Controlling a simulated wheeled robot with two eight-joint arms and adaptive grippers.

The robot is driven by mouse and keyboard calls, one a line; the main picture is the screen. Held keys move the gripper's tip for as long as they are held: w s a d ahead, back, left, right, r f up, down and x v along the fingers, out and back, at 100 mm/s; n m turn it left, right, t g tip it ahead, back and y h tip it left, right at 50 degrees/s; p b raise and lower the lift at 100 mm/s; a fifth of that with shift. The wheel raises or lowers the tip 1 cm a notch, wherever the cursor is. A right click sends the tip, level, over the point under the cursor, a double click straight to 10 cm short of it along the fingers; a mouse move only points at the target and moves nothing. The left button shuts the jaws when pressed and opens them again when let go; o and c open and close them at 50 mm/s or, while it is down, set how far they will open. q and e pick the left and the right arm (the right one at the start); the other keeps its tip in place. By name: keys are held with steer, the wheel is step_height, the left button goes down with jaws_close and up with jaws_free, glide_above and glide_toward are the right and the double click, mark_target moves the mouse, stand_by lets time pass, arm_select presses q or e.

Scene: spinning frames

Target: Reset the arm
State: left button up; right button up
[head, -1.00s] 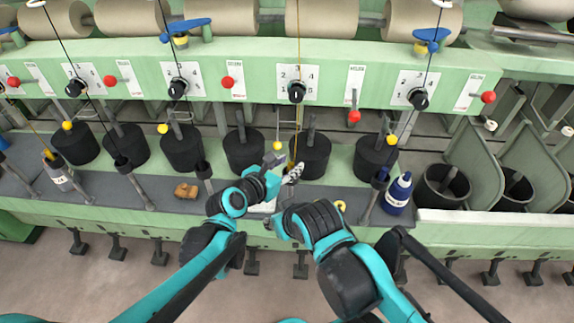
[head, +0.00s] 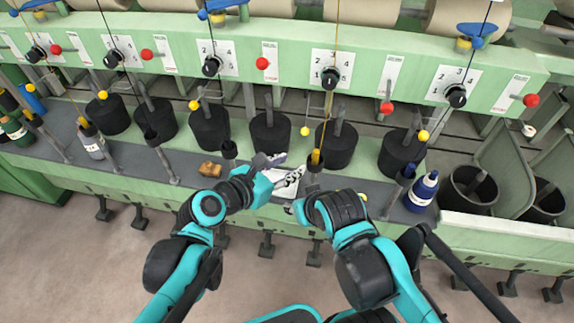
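My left arm comes in from the lower left. Its gripper (head: 279,168) is over the grey shelf of the spinning frame, with its two fingers spread apart and nothing seen between them. My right arm comes in from the lower right, and its black and teal wrist is close to the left gripper. The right gripper (head: 290,208) is mostly hidden by its own wrist, so its fingers cannot be made out. A white item (head: 281,187) lies on the shelf just below the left gripper, partly covered.
The green machine beam (head: 430,70) with dials and red knobs runs across behind the arms. Black cans (head: 270,133) line the shelf. A blue bottle (head: 423,190) stands right, a white bottle (head: 94,142) left, and a brown block (head: 210,170) nearby. Yarns hang down.

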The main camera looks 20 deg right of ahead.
arm_select(q)
steer(key=shift+a, duration=0.1)
stand_by(0.4)
steer(key=s+a+f+m+y, duration=0.2)
steer(key=a+m+y, duration=0.2)
steer(key=a+m, duration=0.4)
steer(key=s+a+f+m+y, duration=0.2)
steer(key=a+m, duration=0.6)
steer(key=a, duration=0.7)
steer(key=s+a+f+m+y, duration=0.2)
steer(key=a+m+y, duration=0.3)
steer(key=a+m, duration=0.3)
steer(key=a+f, duration=0.1)
steer(key=a, duration=0.2)
steer(key=shift+s+a+f+y, duration=0.15)
steer(key=shift+s+f+y, duration=0.1)
steer(key=shift+f+y, duration=0.15)
